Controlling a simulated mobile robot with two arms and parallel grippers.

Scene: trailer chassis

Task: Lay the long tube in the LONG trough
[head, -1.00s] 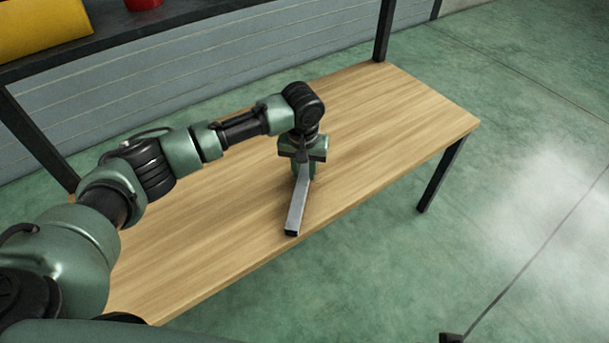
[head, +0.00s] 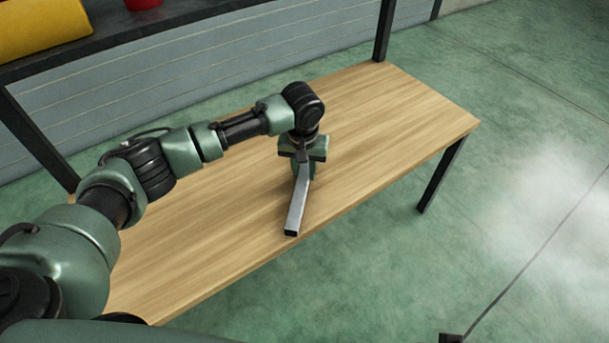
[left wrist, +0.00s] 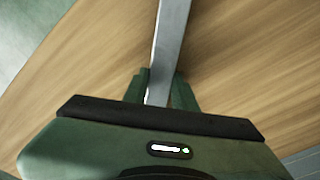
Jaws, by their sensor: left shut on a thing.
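The long tube (head: 298,206) is a grey, square-section bar with a dark end, low over the wooden bench near its front edge. I cannot tell whether it touches the wood. My left gripper (head: 303,168) points down at the bench and is shut on the tube, hiding its far part in the head view. In the left wrist view the tube (left wrist: 171,45) runs up and out of the frame from between the green fingers (left wrist: 158,90). The long trough is not seen in either view. My right gripper is not in view.
The wooden bench top (head: 410,105) is otherwise clear on both sides of the arm. Behind it, a dark shelf (head: 190,27) carries a yellow object (head: 40,25) and a red one (head: 143,4). Green floor (head: 530,150) lies open to the right.

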